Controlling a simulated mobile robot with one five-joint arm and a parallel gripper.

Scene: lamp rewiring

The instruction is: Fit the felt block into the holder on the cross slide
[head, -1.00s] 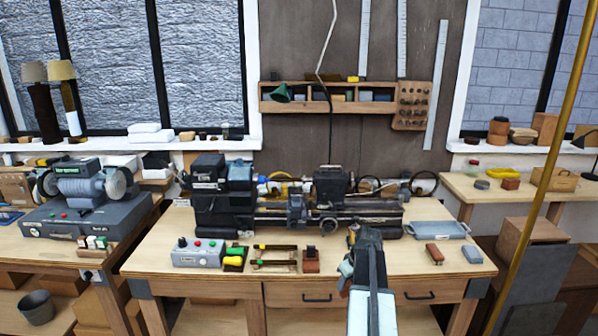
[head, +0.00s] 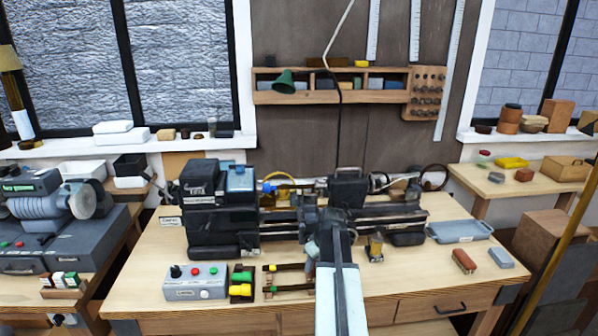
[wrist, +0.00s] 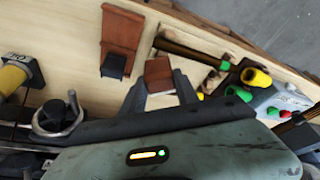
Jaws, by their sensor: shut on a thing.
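My gripper (wrist: 159,80) is shut on a small reddish-brown block, the felt block (wrist: 158,70), in the wrist view. The block sits between the two grey fingertips, clear of other things as far as I can see. In the head view my gripper (head: 335,238) is in front of the middle of the lathe (head: 222,205), and the block is hidden there. The cross slide (head: 310,216) is largely covered by my arm. I cannot make out its holder.
A brown stand with a dark piece (wrist: 121,38) lies near the block in the wrist view. A control box (head: 195,281), yellow and green parts (head: 241,283), a brass-coloured fitting (head: 375,246), a red-brown brush (head: 464,261) and a grey tray (head: 460,231) are on the bench.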

